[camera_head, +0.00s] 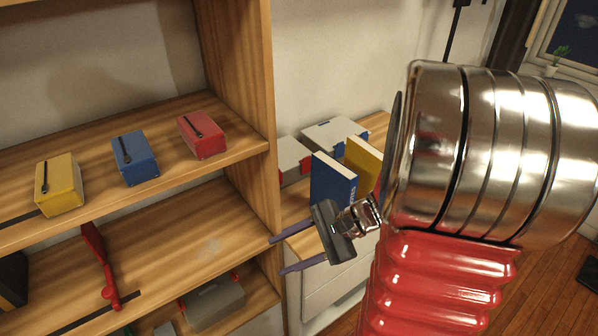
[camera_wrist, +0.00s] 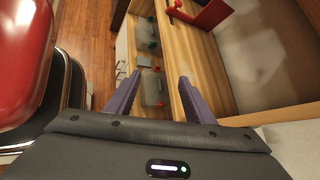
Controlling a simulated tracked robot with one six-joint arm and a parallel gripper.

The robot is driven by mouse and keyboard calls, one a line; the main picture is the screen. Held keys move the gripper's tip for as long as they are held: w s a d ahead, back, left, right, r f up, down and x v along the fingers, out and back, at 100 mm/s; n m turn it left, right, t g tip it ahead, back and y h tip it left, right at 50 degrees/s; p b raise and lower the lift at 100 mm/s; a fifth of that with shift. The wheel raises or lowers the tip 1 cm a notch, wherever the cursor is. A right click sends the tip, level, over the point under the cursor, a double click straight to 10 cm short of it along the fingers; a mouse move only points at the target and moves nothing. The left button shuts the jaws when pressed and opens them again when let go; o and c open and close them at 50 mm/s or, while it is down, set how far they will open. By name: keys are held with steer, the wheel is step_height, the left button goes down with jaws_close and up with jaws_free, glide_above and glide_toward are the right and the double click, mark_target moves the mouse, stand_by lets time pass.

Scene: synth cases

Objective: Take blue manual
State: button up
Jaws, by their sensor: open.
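The blue manual (camera_head: 333,181) stands upright on the wooden top of a low white cabinet in the head view. A yellow book (camera_head: 362,160) stands just to its right. My gripper (camera_head: 276,256) is open and empty. Its purple fingers point left toward the shelf unit, and its dark body covers part of the view just below the blue manual. In the wrist view my open fingers (camera_wrist: 160,76) have nothing held between them. I do not see the blue manual in that view.
A wooden shelf unit (camera_head: 245,100) stands at left, its side panel near my fingertips. It holds yellow (camera_head: 60,188), blue (camera_head: 134,158) and red (camera_head: 207,136) boxes. Grey cases (camera_head: 335,133) lie behind the books. My arm hides much of the right side.

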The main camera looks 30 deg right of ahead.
steer(key=w+d+f+m+t, duration=0.1)
steer(key=d+f+m+t, duration=0.1)
steer(key=d+m+t, duration=0.45)
steer(key=m+t+h, duration=0.6)
steer(key=m+h, duration=0.2)
steer(key=m, duration=0.2)
glide_toward(341, 196)
steer(key=shift+w+d+f, duration=0.35)
steer(key=shift+w+f, duration=0.05)
steer(key=shift+w, duration=0.2)
steer(key=shift+w+d+f, duration=0.35)
steer(key=shift+w+f, duration=0.05)
steer(key=shift+w, duration=0.25)
steer(key=shift+w+a, duration=0.15)
steer(key=shift+w, duration=1.3)
steer(key=shift+w+a, duration=0.15)
steer(key=shift+w, duration=1.25)
steer(key=shift+w+a, duration=0.15)
steer(key=shift+w, duration=1.3)
steer(key=shift+w, duration=0.1)
steer(key=shift+w+a+f, duration=0.15)
steer(key=shift+w, duration=2.35)
